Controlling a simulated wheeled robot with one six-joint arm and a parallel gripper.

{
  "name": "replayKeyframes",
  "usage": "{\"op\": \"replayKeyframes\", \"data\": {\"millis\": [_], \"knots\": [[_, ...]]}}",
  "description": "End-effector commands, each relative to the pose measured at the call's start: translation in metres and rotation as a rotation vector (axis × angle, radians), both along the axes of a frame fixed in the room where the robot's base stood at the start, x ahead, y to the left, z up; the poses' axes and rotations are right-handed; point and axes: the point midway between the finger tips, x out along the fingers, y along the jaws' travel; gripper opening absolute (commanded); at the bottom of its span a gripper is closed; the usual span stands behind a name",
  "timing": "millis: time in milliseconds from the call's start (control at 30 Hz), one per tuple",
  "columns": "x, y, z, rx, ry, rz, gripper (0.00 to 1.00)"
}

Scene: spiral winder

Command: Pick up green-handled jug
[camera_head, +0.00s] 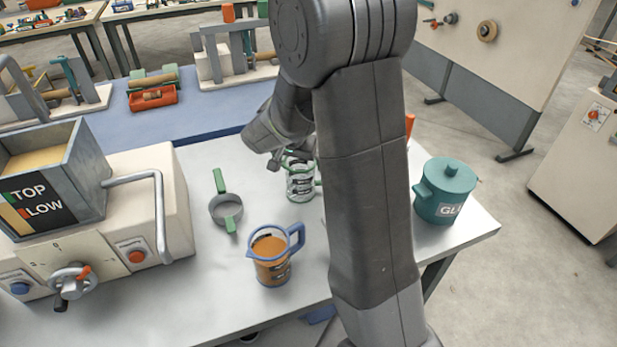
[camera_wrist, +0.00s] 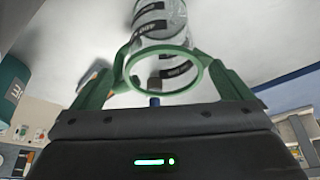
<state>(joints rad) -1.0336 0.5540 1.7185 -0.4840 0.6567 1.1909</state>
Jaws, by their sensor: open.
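The green-handled jug (camera_head: 300,186) is clear with dark markings and a green rim, and stands on the grey table beside my arm. My gripper (camera_head: 278,158) is open, close to its upper left side in the head view. In the wrist view the jug (camera_wrist: 160,20) is at the top centre, with its green ring towards the gripper body. My open gripper (camera_wrist: 165,74) has one finger on each side of that ring. I cannot tell whether the fingers touch it. My arm hides the area right of the jug in the head view.
A blue-handled jug with orange contents (camera_head: 272,270) and a green-handled round pan (camera_head: 227,212) stand nearby. A teal glue pot (camera_head: 446,190) is at the table's right. A machine with a hopper (camera_head: 140,200) fills the left. Bare table (camera_head: 190,310) lies in front.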

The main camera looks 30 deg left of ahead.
Motion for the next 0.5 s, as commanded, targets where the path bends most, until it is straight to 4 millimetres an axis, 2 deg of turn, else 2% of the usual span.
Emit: {"op": "replayKeyframes", "data": {"millis": [100,333,500], "knots": [[0.004,0.001,-0.011,-0.001,0.001,0.0,0.98],[0.01,0.003,-0.021,-0.002,0.002,0.001,0.98],[0.021,0.008,-0.038,-0.002,0.002,-0.001,0.98]]}}
